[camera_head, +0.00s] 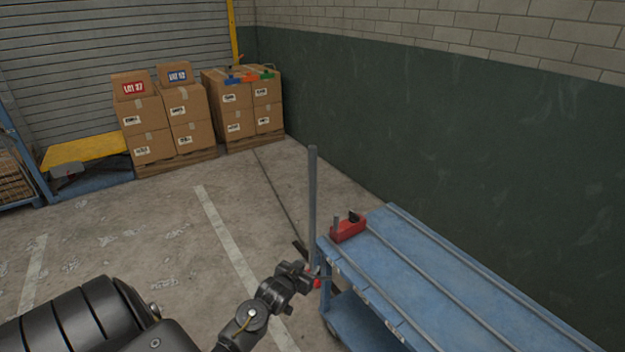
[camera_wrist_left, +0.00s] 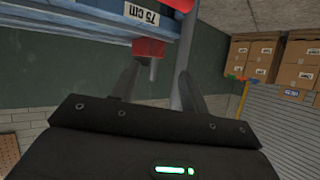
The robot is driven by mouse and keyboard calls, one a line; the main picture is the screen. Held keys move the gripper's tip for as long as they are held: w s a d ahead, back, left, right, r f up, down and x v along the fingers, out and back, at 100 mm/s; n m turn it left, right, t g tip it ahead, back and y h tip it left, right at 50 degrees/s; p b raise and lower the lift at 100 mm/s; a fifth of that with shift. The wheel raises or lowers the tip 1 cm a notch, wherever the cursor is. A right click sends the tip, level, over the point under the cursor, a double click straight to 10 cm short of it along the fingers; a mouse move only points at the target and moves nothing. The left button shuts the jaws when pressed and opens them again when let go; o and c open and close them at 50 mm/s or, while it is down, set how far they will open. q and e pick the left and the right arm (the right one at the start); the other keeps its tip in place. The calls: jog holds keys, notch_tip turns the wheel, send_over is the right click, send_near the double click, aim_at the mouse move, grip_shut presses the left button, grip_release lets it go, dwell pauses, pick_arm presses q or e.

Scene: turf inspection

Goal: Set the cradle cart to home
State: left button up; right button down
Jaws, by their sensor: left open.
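A blue cart (camera_head: 440,265) with grey rails along its top stands at the lower right in the head view. I cannot tell whether it is the cradle cart. A red block (camera_head: 348,229) with a short upright pin sits at its far left corner; a red block also shows in the left wrist view (camera_wrist_left: 149,48). A tall grey post (camera_head: 312,200) rises at the cart's left end. My left gripper (camera_head: 309,275) is open at that end, close to the post. I cannot tell whether its fingers touch anything. My right gripper is out of view.
Stacked cardboard boxes (camera_head: 150,130) stand on pallets at the back, by a roller shutter. A yellow-topped platform (camera_head: 85,152) is at the left. A green wall (camera_head: 450,130) runs behind the cart. The concrete floor (camera_head: 140,235) between is clear.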

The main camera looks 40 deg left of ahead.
aim_at(311, 175)
pick_arm(q)
jog(key=w+a+r+n+t+y+p, duration=0.1)
jog(key=w+a+r+t+p, duration=0.15)
jog(key=r, duration=0.95)
jog(key=w+a+r+n+t+y+p, duration=0.15)
jog(key=a+r, duration=0.25)
jog(key=r, duration=0.8)
jog(key=shift+m+t, duration=0.3)
jog(key=shift+m, duration=0.05)
jog(key=x, duration=1.1)
jog(key=shift+d+f, duration=0.2)
jog(key=shift+f, duration=0.1)
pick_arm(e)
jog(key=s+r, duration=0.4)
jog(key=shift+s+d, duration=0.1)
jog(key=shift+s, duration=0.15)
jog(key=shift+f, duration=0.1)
pick_arm(q)
grip_shut()
